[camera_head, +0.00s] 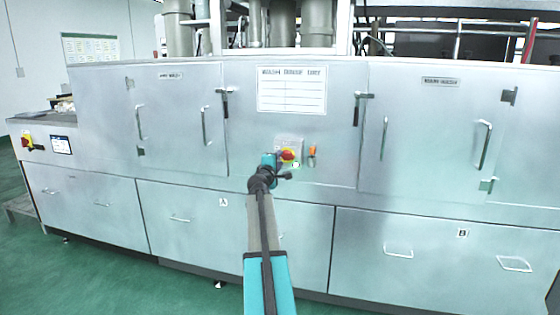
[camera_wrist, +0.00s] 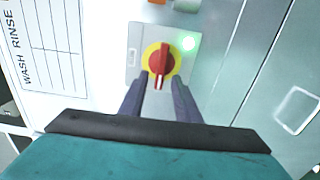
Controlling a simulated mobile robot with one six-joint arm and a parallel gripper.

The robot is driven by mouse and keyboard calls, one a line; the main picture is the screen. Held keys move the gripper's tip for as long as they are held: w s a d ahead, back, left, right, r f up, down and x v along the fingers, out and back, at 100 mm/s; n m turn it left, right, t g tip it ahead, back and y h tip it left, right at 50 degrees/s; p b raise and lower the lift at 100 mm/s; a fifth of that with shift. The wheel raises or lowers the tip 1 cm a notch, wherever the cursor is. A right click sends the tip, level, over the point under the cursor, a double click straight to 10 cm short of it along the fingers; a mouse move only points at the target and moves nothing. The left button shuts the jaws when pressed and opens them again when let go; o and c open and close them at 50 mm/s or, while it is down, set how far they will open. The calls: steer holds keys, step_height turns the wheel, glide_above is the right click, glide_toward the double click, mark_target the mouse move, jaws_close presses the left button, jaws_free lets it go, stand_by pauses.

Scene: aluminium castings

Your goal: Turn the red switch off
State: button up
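The red switch (camera_wrist: 161,60) is a red rotary knob on a yellow disc, set on a grey plate with a lit green lamp (camera_wrist: 187,43) beside it. In the head view the red switch (camera_head: 287,156) is on the front panel of the long metal machine, partly hidden by my arm. In the wrist view my gripper (camera_wrist: 158,82) points at the knob, with its two dark fingers apart and their tips at the knob's lower edge. It also shows in the head view (camera_head: 279,165). I cannot tell whether the fingers touch the knob.
A white chart (camera_head: 291,90) is above the switch. An orange item (camera_head: 312,152) is on the panel just right of it. Door handles (camera_head: 356,110) stick out nearby. Another red and yellow switch (camera_head: 27,141) is at the far left. Green floor lies in front.

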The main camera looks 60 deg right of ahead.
steer(key=v, duration=1.1)
steer(key=shift+s+a, duration=0.35)
stand_by(0.5)
